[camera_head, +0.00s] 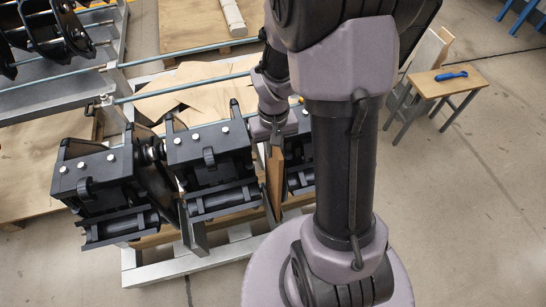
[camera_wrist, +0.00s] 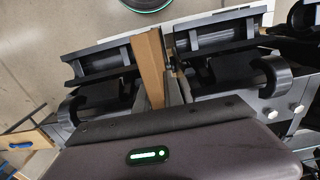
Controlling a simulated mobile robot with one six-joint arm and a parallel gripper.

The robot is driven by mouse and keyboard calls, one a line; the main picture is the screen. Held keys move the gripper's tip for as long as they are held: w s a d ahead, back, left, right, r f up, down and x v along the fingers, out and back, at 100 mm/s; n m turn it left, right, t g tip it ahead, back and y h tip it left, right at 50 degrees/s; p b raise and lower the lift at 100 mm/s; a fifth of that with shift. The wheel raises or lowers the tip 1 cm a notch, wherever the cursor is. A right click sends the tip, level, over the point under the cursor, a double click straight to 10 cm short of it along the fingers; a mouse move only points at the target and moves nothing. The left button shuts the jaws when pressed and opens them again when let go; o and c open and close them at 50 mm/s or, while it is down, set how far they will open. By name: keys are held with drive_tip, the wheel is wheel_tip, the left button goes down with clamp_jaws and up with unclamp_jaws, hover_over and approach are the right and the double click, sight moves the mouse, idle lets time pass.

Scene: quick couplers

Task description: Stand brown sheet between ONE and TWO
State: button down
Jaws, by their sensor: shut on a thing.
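Three black couplers stand in a row on a pale rack: a left one (camera_head: 98,185), a middle one (camera_head: 212,160) and a right one (camera_head: 300,178), partly hidden behind my arm. I can read no ONE or TWO label. A brown sheet (camera_head: 274,180) stands upright on edge in the gap between the middle and right couplers. My gripper (camera_head: 277,140) is above it, shut on its upper edge. The wrist view shows the sheet (camera_wrist: 150,65) between two couplers (camera_wrist: 100,80) (camera_wrist: 220,65); my gripper's housing hides its near end. Whether its lower edge touches the rack is hidden.
A dark sheet (camera_head: 196,236) stands between the left and middle couplers. Brown sheets (camera_head: 195,90) lie flat behind the row, near metal rods (camera_head: 180,93). A small wooden table (camera_head: 450,80) with a blue tool stands at right. Floor at right is clear.

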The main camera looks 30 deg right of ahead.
drive_tip(key=shift+f, duration=0.6)
drive_tip(key=c, duration=1.5)
unclamp_jaws()
drive_tip(key=shift+o, duration=0.2)
